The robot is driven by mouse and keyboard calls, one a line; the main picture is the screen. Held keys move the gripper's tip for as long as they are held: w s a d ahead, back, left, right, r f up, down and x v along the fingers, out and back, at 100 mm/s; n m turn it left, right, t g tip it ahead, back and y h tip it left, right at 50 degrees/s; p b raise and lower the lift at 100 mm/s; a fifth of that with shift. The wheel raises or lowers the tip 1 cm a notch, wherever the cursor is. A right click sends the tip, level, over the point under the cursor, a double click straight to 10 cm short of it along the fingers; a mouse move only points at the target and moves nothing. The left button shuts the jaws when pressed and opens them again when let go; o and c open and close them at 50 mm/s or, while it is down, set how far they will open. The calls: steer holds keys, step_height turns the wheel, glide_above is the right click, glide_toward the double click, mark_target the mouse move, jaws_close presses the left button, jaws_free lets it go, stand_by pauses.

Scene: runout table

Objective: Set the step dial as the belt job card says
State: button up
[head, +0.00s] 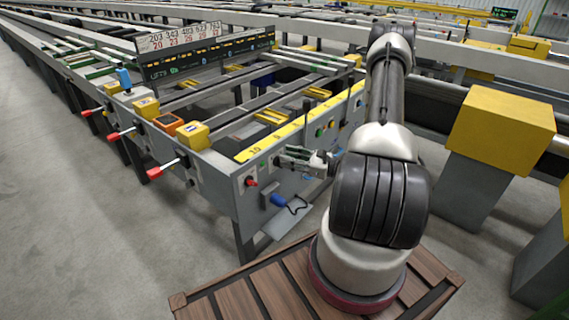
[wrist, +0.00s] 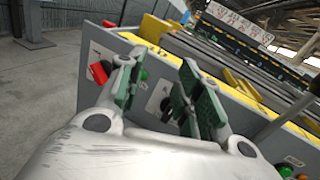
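My gripper (head: 281,157) is in front of the grey control panel (head: 224,190) at the near end of the runout table. In the wrist view its two green-padded fingers (wrist: 160,78) are spread apart with nothing held between them. Beyond the gap, a pale plate with a dark knob (wrist: 165,103) shows on the panel, partly hidden by the right finger. I cannot tell whether it is the step dial, and its setting is unreadable. A red knob (wrist: 99,73) is left of the fingers; it also shows in the head view (head: 251,183). I cannot make out a belt job card.
A number board (head: 185,38) stands over the table. Red-handled levers (head: 163,169) stick out along its left side. A blue-handled item (head: 278,200) hangs at the panel above a small grey shelf (head: 286,223). Yellow-topped posts (head: 502,122) stand right. The floor at left is clear.

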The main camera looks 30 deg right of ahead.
steer(key=d+f+m+t+h, duration=0.2)
steer(key=d+f+m+h, duration=0.2)
steer(key=f, duration=0.3)
steer(key=x, duration=0.7)
steer(key=shift+w+m+t, duration=0.2)
steer(key=shift+m+t, duration=0.1)
steer(key=shift+a+f, duration=0.1)
jaws_close()
